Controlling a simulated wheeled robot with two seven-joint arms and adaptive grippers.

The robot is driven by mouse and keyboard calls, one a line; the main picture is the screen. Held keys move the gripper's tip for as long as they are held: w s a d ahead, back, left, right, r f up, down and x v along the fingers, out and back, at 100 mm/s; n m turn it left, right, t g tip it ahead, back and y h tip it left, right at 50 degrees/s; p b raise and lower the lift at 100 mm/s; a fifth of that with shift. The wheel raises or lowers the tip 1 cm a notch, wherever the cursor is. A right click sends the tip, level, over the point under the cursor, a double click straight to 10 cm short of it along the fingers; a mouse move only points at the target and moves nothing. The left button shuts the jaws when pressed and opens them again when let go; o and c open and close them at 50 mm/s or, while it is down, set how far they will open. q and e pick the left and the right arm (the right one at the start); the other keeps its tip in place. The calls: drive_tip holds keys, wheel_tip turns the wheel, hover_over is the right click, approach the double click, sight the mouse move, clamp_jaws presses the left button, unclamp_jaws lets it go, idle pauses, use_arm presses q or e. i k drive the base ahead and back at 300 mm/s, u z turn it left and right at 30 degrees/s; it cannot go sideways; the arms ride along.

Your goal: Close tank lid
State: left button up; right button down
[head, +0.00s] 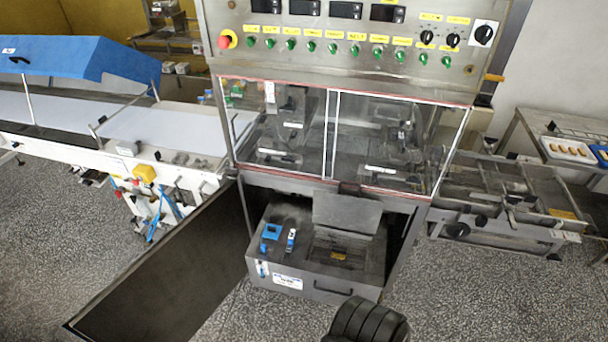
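The tank (285,265) is a grey metal box in the lower opening of the machine, jutting out at its front. Its lid (347,214) is a flat metal plate standing up, leaning back, at the rear of the tank's opening (340,252). The lid is open and the dark inside shows, with a small yellow patch. A handle sits on the tank's front face. A blue fitting and a small white and blue one stand on the tank top, left of the opening. Neither gripper's fingers show, and nothing touches the lid.
A large dark door panel (160,272) is swung out left of the tank. Above are clear guards (345,135) and a control panel (350,45). A conveyor (160,125) stands left, a metal frame (510,190) right. A dark ribbed part (366,322) shows at the bottom edge.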

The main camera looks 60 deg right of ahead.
sight(357, 214)
drive_tip(key=u, duration=0.1)
drive_tip(key=i, duration=0.8)
drive_tip(key=z, duration=1.2)
